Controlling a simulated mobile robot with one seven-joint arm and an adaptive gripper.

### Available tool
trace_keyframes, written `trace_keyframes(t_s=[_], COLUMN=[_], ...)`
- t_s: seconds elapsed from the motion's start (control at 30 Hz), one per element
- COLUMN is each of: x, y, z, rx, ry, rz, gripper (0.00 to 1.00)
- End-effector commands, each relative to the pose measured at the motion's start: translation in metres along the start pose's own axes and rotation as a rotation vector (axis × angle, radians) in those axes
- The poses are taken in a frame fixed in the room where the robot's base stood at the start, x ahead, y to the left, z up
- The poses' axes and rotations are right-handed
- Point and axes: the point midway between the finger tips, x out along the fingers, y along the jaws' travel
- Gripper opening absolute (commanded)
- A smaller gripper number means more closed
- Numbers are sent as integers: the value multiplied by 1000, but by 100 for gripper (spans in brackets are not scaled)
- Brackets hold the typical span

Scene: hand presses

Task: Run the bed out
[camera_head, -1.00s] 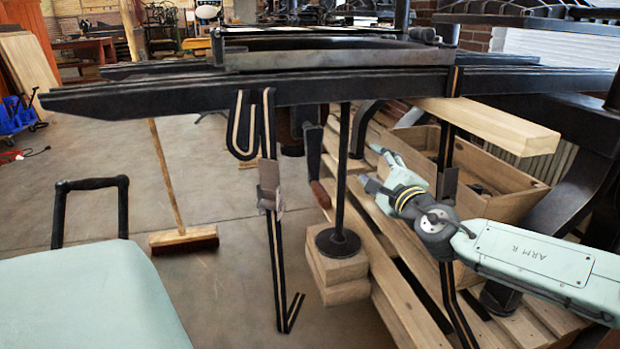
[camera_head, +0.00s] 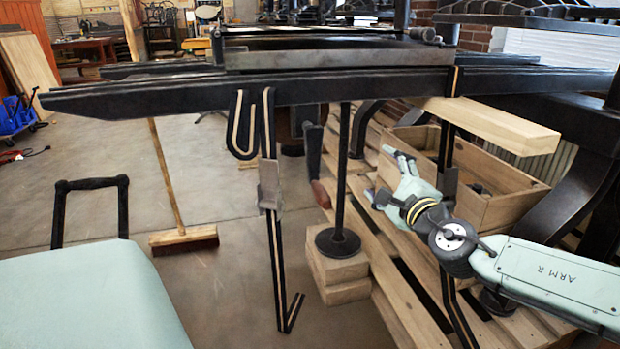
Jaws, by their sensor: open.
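The press bed (camera_head: 330,60) is a flat grey-edged slab lying on the long dark rails (camera_head: 180,98) across the top of the view. Below the rails hangs a dark crank arm (camera_head: 313,145) with a brown wooden grip (camera_head: 321,194) at its lower end. My gripper (camera_head: 379,173) is to the right of the crank grip, apart from it. Its two pale fingers are spread and point left, with nothing between them. The crank's upper end is hidden behind the rails.
A dark post (camera_head: 341,190) on stacked wooden blocks (camera_head: 338,280) stands between the crank and my gripper in the picture. A wooden crate (camera_head: 500,208) sits on slatted pallets to the right. A broom (camera_head: 185,240) stands on the open floor at left.

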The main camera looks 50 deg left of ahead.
Motion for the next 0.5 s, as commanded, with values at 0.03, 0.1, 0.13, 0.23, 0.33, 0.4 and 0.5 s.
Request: trace_keyframes(t_s=[0.03,0.1,0.13,0.23,0.33,0.4,0.5], x=[-6,-13,-16,-26,-36,-42,-49], y=[0,0,0,0,0,0,0], z=[-1,0,0,-1,-1,0,0], rx=[0,0,-1,0,0,0,0], ry=[1,0,1,1,2,0,0], rz=[-1,0,-1,0,-1,0,0], gripper=[75,75,75,75,75,75,75])
